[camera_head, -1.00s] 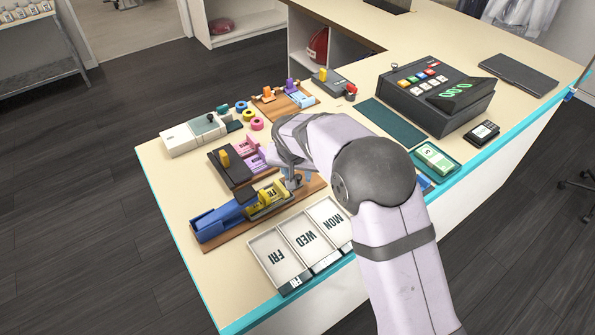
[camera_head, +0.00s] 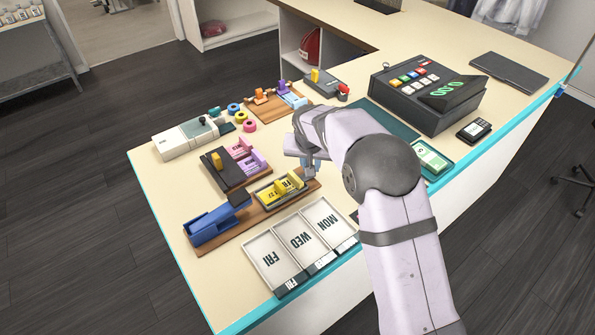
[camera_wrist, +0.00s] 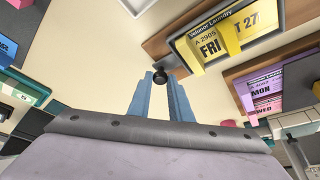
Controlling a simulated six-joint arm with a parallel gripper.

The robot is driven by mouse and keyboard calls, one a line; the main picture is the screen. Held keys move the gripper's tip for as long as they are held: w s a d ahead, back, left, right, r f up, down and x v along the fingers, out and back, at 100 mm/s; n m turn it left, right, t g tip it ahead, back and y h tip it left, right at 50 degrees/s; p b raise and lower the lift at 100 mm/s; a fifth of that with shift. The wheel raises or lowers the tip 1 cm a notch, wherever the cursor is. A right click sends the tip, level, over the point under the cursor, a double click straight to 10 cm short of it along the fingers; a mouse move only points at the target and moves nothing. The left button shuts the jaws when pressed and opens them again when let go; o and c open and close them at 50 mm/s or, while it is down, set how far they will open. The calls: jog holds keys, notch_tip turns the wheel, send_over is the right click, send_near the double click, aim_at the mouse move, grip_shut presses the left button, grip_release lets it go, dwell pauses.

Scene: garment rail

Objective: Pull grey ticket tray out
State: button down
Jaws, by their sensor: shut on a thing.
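The grey ticket tray (camera_head: 262,196) holds yellow tickets and lies on the brown board, to the right of the blue housing (camera_head: 212,226), with a gap between them. In the wrist view the tray's grey rim (camera_wrist: 184,62) shows around a yellow ticket (camera_wrist: 208,45) marked FRI. My gripper (camera_head: 309,170) is at the tray's right end. In the wrist view my gripper's blue fingers (camera_wrist: 160,82) are shut on the tray's dark round knob (camera_wrist: 171,72). The arm partly hides the grip in the head view.
White day trays (camera_head: 302,242) marked FRI, WED and MON stand in front of the board. A dark tray with pink and purple tickets (camera_head: 250,160) sits behind it. The till (camera_head: 430,95) and a green tray (camera_head: 430,157) are to the right.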

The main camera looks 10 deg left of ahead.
jog(key=shift+w+d+r, duration=0.15)
jog(key=c, duration=1.6)
grip_release()
jog(key=shift+w+d, duration=0.1)
jog(key=shift+c, duration=0.2)
jog(key=b+v, duration=0.2)
jog(key=v, duration=0.5)
jog(key=shift+b, duration=0.35)
jog(key=s+d+f+g, duration=0.2)
jog(key=s+d+f, duration=0.1)
jog(key=s+d, duration=1.2)
jog(key=s+d+f+g, duration=0.1)
jog(key=s+d+f, duration=0.1)
jog(key=s, duration=0.6)
jog(key=s+d+f+g, duration=0.1)
jog(key=s+d, duration=0.3)
jog(key=s, duration=0.4)
jog(key=shift+s+f, duration=0.4)
jog(key=shift+f, duration=0.15)
